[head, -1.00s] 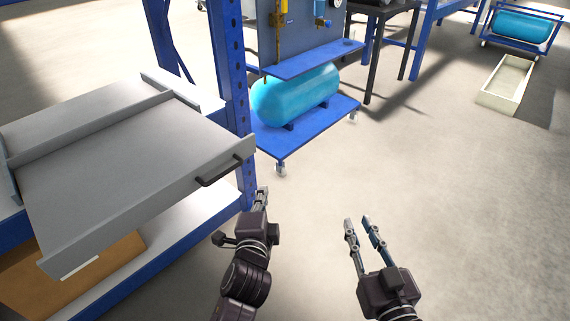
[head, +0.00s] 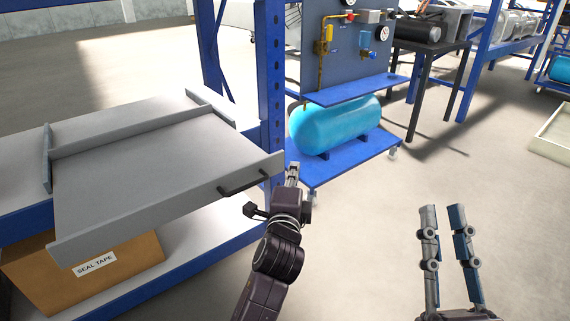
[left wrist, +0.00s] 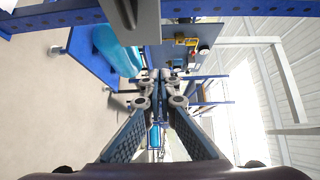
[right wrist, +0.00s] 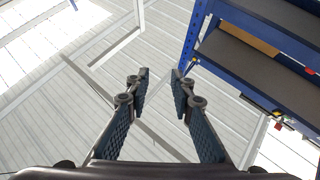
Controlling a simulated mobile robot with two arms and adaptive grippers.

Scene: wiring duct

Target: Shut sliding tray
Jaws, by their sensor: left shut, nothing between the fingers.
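The grey sliding tray (head: 160,182) sticks out from the blue-framed shelf at the left of the head view, pulled out. Its dark bar handle (head: 243,182) is on the front panel. My left gripper (head: 293,168) is shut and empty, just right of the tray's front panel near its right end; I cannot tell whether it touches. In the left wrist view the left fingertips (left wrist: 160,76) are together, with a grey panel edge close at the top. My right gripper (head: 443,208) is open and empty over bare floor, far right of the tray; its spread fingers show in the right wrist view (right wrist: 158,78).
A blue shelf post (head: 270,80) stands behind the tray's right end. A cart with a turquoise tank (head: 335,125) stands beyond my left gripper. A cardboard box (head: 130,268) labelled SEAL TAPE sits below the tray.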

